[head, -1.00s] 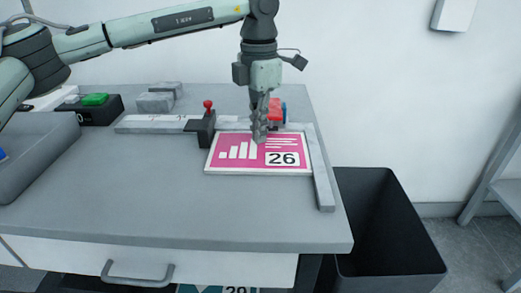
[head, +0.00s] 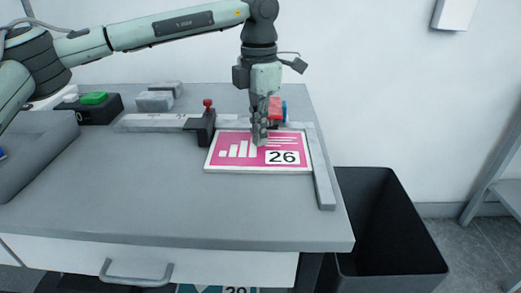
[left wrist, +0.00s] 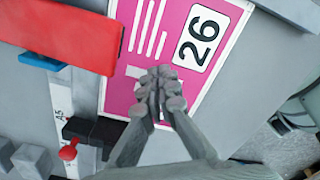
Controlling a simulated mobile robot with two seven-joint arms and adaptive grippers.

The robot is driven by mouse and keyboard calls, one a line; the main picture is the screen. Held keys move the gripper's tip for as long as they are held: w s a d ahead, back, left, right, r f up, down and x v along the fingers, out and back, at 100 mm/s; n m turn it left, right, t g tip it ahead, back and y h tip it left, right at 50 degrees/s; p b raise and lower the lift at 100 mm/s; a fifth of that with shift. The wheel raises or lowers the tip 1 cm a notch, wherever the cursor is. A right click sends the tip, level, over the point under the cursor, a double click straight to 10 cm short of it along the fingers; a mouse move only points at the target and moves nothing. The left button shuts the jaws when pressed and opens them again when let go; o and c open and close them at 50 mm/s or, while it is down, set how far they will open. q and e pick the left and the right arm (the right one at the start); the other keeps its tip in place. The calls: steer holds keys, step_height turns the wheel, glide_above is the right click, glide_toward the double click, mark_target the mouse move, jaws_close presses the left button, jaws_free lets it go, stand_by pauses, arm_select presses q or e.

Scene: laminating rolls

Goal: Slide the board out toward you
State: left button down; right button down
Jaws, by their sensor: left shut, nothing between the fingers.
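The board (head: 235,161) is a flat pink panel with a white border, white bars and the number 26. It lies on the grey table, inside the corner of the metal guide rails. It also shows in the left wrist view (left wrist: 178,22). My left gripper (head: 260,144) is shut and points down over the board's upper middle. In the left wrist view its closed fingertips (left wrist: 160,78) are over the pink face; I cannot tell whether they touch it. They hide a small part of the print. My right gripper is not in view.
A black clamp with a red knob (head: 207,106) stands at the board's back left. A red and blue block (head: 275,110) is behind it. The right rail (head: 325,180) runs along the board's right side. A black bin (head: 390,220) stands beyond the table. The front tabletop is clear.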

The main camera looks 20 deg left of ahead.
mark_target(256, 163)
arm_select(q)
steer(key=shift+f+b, duration=0.4)
steer(key=shift+f, duration=0.2)
steer(key=shift+s, duration=0.15)
steer(key=shift+s+d, duration=0.15)
steer(key=shift+s, duration=0.7)
steer(key=shift+s, duration=0.1)
steer(key=shift+s+d+b, duration=0.15)
steer(key=shift+s+b, duration=0.25)
steer(key=shift+s, duration=0.3)
steer(key=shift+s, duration=0.1)
steer(key=shift+s+d+b, duration=0.15)
steer(key=shift+s+b, duration=0.15)
steer(key=shift+s, duration=0.4)
steer(key=shift+s, duration=0.1)
